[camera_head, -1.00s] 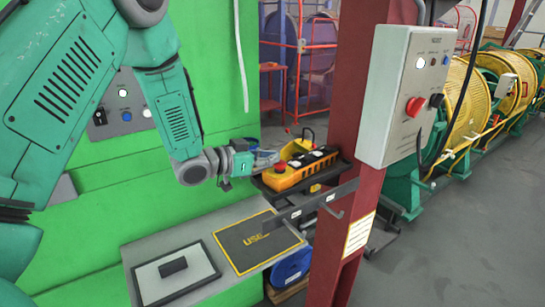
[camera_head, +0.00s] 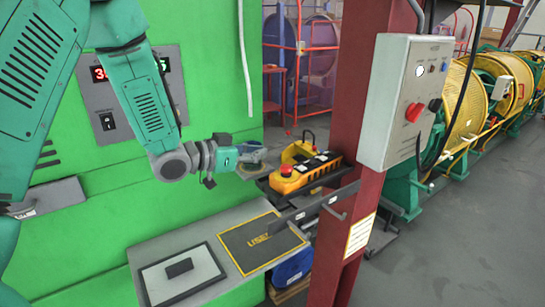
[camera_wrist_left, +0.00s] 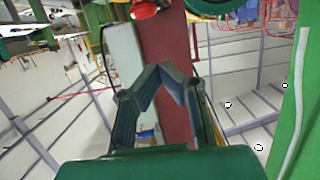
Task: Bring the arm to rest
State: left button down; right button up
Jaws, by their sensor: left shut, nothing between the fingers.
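My left arm comes in from the left of the head view, in front of the green machine wall. My left gripper (camera_head: 262,160) is shut and empty. It is beside the left end of the yellow control pendant (camera_head: 300,173), which has a red button and sits on a dark bracket on the red post; I cannot tell if they touch. In the left wrist view the gripper's two dark fingers (camera_wrist_left: 165,68) lean together at the tips, with nothing visible between them. My right gripper is not in view.
The red post (camera_head: 352,110) carries a grey control box (camera_head: 400,95). A grey shelf with a black mat (camera_head: 260,243) and a white tray (camera_head: 205,262) lies below the arm. A panel with a red display (camera_head: 120,100) is on the green wall. Yellow spools (camera_head: 463,100) stand right.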

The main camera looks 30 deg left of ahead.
pick_arm(q)
jog(key=s+d+f+n+g+y+b, duration=0.1)
jog(key=s+d+f+g+b, duration=0.2)
jog(key=f, duration=0.7)
jog(key=s+d+f+n+g+y+b, duration=0.1)
jog(key=s+f+b, duration=0.3)
jog(key=f, duration=0.5)
jog(key=s+d+f+n+g+y+b, duration=0.15)
jog(key=s+f, duration=0.25)
jog(key=f, duration=0.6)
jog(key=s+d+f+g+y+b, duration=0.1)
jog(key=s+d+f+g+b, duration=0.1)
jog(key=s+f, duration=0.7)
jog(key=s+d+f+g+y+b, duration=0.1)
jog(key=s+d+f+g+b, duration=0.2)
jog(key=s+f+g, duration=0.3)
jog(key=s+f+b, duration=0.1)
jog(key=s+f, duration=0.3)
jog(key=s, duration=0.3)
jog(key=shift+s+f+b, duration=0.2)
jog(key=shift+f+b, duration=0.1)
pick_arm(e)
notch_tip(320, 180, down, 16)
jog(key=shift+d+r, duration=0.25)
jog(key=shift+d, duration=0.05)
pick_arm(q)
jog(key=shift+d, duration=0.2)
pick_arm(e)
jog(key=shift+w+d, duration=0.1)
